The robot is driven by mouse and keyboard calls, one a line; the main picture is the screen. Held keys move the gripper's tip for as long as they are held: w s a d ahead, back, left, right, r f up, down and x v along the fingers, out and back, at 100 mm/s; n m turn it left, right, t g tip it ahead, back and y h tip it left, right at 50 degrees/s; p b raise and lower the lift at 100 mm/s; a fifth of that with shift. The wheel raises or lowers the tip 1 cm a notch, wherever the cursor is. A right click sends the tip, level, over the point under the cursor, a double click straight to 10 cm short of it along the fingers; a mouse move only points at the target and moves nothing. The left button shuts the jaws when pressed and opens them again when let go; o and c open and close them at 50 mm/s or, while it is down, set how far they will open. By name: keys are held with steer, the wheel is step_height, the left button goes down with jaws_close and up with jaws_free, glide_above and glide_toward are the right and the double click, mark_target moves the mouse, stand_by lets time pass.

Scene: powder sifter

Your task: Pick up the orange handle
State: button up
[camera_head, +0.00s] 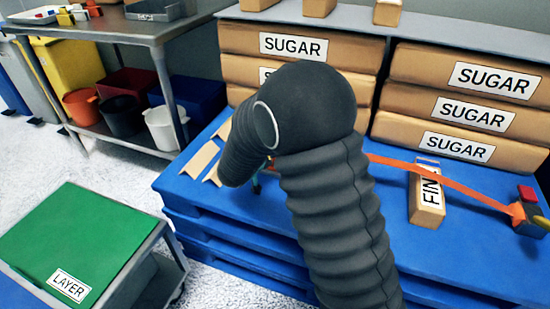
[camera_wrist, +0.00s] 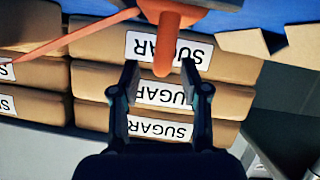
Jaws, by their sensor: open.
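An orange handle (camera_wrist: 164,45) shows at the top middle of the wrist view. It has a wide part at the top edge and a narrow stem pointing down. My gripper (camera_wrist: 161,78) is open, with one finger on each side of the stem's end. Whether either finger touches it I cannot tell. An orange strap (camera_wrist: 95,35) runs left from the handle. In the head view the strap (camera_head: 440,176) crosses the blue pallet to the right, and my dark sleeved arm hides the handle and most of my gripper.
Stacked sugar bags (camera_head: 455,105) stand behind on the blue pallet (camera_head: 480,262). A red and orange device (camera_head: 526,212) is at the far right. A green-topped cart (camera_head: 85,232) stands front left.

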steer(key=x, duration=0.3)
steer(key=shift+w+f, duration=0.1)
steer(key=shift+w, duration=0.25)
jaws_close()
